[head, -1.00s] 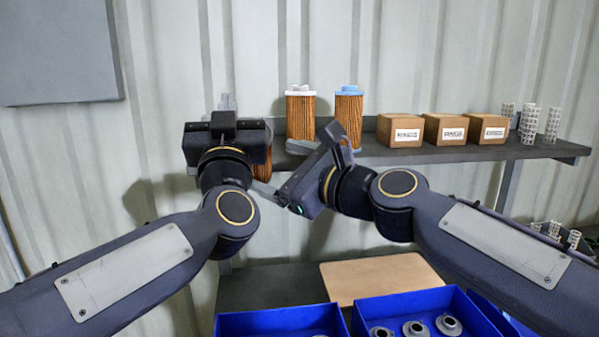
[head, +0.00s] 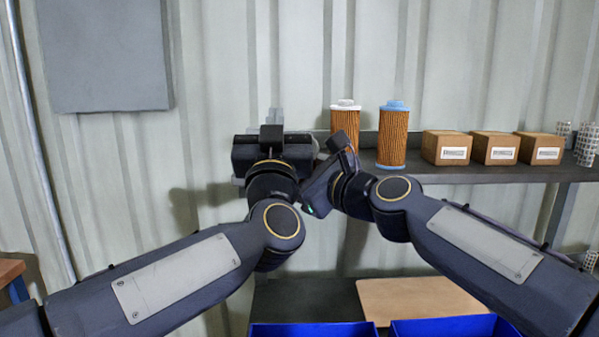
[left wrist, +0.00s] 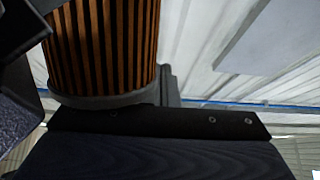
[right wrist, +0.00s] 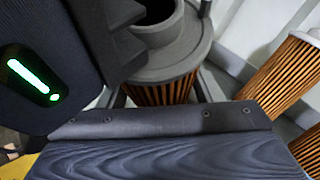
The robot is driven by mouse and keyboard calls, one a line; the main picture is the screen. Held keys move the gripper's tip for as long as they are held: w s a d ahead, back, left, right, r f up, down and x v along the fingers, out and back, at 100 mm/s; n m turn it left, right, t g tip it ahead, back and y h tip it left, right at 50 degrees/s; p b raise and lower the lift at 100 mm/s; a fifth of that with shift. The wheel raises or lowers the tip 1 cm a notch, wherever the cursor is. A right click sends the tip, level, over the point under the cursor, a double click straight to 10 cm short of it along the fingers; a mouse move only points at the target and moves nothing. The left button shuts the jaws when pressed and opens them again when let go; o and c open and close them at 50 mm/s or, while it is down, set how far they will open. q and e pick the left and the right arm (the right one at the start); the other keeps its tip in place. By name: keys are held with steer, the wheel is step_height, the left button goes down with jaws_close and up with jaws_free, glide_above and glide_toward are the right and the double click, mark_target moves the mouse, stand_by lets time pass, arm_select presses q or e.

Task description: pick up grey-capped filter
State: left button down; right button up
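The grey-capped filter shows in the right wrist view as a grey ringed cap (right wrist: 170,48) over orange pleats. Its pleated side and a grey end rim fill the upper left of the left wrist view (left wrist: 105,50). In the head view it is hidden behind my grippers. My left gripper (head: 272,150) is right at the filter, with a grey finger close beside its rim. My right gripper (head: 325,180) is angled in from the right, close to the filter and the left gripper. I cannot tell whether either is shut on it.
A white-capped filter (head: 345,118) and a blue-capped filter (head: 393,135) stand on the shelf (head: 470,174). Cardboard boxes (head: 446,147) stand further right. Blue bins (head: 440,328) and a tan board (head: 420,300) lie below. A grey panel (head: 105,55) is on the wall.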

steer(key=c, duration=0.6)
arm_select(q)
steer(key=shift+r, duration=0.7)
arm_select(e)
steer(key=shift+o, duration=0.2)
steer(key=shift+f, duration=0.1)
arm_select(q)
steer(key=shift+s, duration=0.1)
steer(key=v, duration=1.2)
steer(key=shift+f, duration=0.1)
